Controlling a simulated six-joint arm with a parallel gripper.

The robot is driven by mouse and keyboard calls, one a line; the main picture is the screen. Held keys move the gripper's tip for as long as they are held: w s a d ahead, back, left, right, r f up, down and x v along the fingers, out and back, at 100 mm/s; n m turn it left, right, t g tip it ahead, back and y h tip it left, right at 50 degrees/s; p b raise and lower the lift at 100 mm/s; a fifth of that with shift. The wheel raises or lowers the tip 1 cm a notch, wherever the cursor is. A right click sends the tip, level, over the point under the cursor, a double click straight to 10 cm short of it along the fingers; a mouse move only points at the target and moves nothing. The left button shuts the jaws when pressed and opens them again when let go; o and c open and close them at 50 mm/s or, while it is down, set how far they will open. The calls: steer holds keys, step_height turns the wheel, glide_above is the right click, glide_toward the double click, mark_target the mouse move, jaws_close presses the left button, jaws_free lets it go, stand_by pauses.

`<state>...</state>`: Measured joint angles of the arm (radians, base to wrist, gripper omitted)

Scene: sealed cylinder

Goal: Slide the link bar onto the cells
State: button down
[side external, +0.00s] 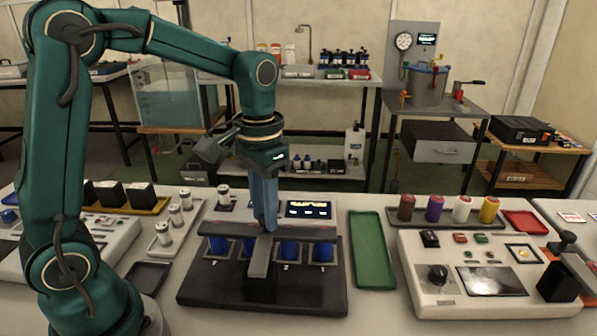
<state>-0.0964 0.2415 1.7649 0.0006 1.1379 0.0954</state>
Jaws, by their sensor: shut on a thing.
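The link bar (316,235), a long dark bar, runs left to right across the fixture, level and just above the tops of the cells. The blue cells (289,250) stand upright in a row on the dark fixture base (200,288). I cannot tell whether the bar touches them. My gripper (268,226) points straight down with its blue fingers shut at the middle of the bar; the fingers hide the exact grip. A grey flat piece (260,258) extends forward from the bar's middle over a black block (261,289) and hides part of the row.
A small display (308,209) stands behind the fixture. A green tray (372,250) lies to its right, before a control panel (480,275) with coloured cylinders. At left, a pale tray (170,235) holds white-capped cylinders, with a dark tray (149,277) in front.

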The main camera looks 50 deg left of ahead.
steer(key=shift+w+a, duration=1.05)
steer(key=shift+w, duration=0.05)
steer(key=c, duration=0.7)
jaws_free()
steer(key=shift+o, duration=0.2)
steer(key=shift+r, duration=2.6)
